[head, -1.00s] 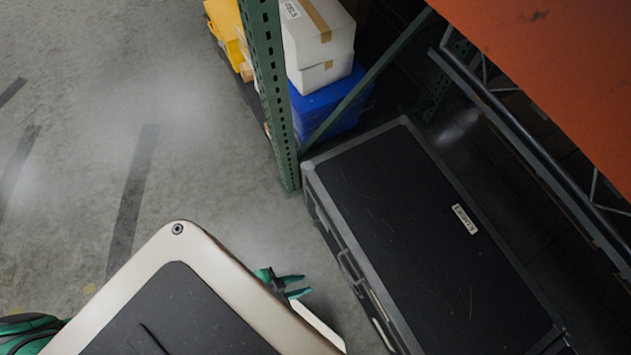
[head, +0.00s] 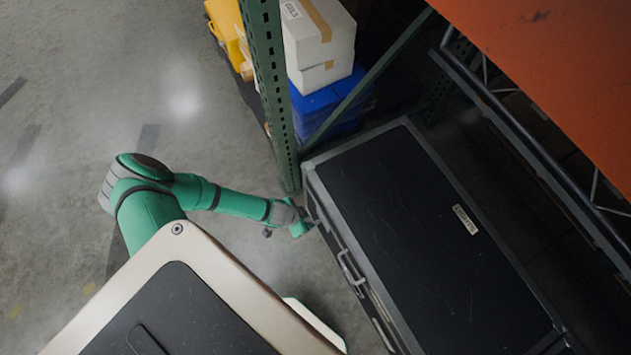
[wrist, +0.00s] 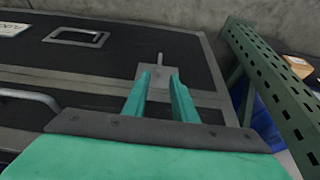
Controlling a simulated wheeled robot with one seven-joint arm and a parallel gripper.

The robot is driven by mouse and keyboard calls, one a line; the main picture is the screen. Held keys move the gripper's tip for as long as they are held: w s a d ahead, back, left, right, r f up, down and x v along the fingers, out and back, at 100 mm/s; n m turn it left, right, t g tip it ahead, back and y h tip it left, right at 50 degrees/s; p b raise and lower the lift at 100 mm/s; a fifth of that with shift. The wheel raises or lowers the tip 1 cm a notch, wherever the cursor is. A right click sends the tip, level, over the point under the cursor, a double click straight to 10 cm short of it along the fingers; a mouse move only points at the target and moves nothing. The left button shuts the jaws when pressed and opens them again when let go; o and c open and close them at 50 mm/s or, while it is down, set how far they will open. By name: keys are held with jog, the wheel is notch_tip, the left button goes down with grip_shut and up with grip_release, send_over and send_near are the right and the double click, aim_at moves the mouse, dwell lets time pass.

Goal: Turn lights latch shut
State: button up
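The black case (head: 400,230) with grey metal edges has a white label on its lid; its lettering is hard to read. The latch (wrist: 157,72), a grey plate with a thin upright lever, is on the case's near edge toward the green post in the wrist view. My gripper (wrist: 160,76) has its two green fingers apart, pointing at the latch, with the lever seen between and just beyond the tips. I cannot tell whether they touch it. In the head view my gripper (head: 308,228) is against the case's left side near its far corner, hiding the latch.
A green perforated rack post (head: 270,100) stands close to the case's far corner. Behind it are white boxes (head: 318,35) on a blue tote (head: 325,105). A bar handle (head: 350,270) sticks out of the case's side. An orange beam (head: 570,70) overhangs at right. Floor at left is clear.

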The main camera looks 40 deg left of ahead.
aim_at(316, 223)
jog(key=x, duration=0.9)
jog(key=shift+w+d+f, duration=0.15)
jog(key=shift+f, duration=0.15)
grip_shut()
